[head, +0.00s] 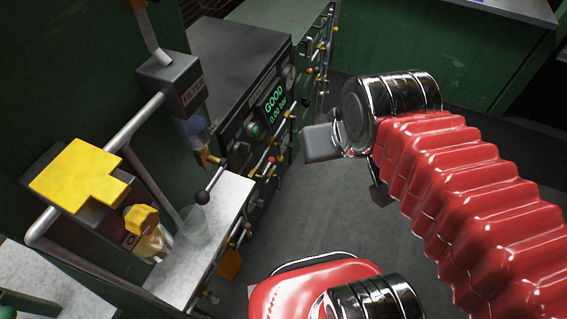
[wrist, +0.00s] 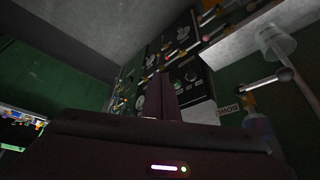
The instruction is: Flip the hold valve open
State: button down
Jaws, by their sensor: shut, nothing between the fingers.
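No label reading "hold" is legible, so I cannot tell for sure which control is the hold valve. The dark control panel (head: 262,118) shows "GOOD 0.00 bar" in green. Below it are several small levers with coloured tips. A lever with a black ball knob (head: 203,197) sticks out below the filter; a similar ball-ended lever (wrist: 285,74) shows at the right of the wrist view. My gripper (head: 314,143) is shut and empty, in the air right of the panel and apart from it. Its closed fingers (wrist: 166,96) stand in front of the panel in the wrist view.
A filter box (head: 170,84) with a bowl, metal pipes and a yellow block (head: 80,175) fill the left. A clear cup (head: 194,224) stands on the pale shelf (head: 222,205). Another green cabinet (head: 430,55) is behind. Grey floor between is clear.

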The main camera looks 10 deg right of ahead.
jog(key=w+d+f+n+t, duration=0.1)
jog(key=w+d+f+n, duration=0.2)
jog(key=w, duration=0.7)
jog(key=w+d+f+n+t+h, duration=0.1)
jog(key=w+d+f+n+t, duration=0.3)
jog(key=w, duration=0.6)
jog(key=w+f+n+g, duration=0.15)
jog(key=w+f, duration=0.35)
jog(key=w, duration=0.5)
jog(key=w+f+n+t+y, duration=0.1)
jog(key=w+f+n+t, duration=0.1)
jog(key=w+f+n, duration=0.5)
notch_tip(320, 180, down, 20)
jog(key=a+n+t+y, duration=0.2)
jog(key=n+y, duration=0.2)
jog(key=s+a+f+n+t+y, duration=0.2)
jog(key=s+a+f+t, duration=0.1)
jog(key=s+f, duration=1)
jog(key=shift+s+a+f+t, duration=0.3)
jog(key=shift+s+t, duration=0.15)
jog(key=shift+s, duration=0.4)
jog(key=shift+w+n, duration=0.1)
jog(key=shift+n, duration=0.25)
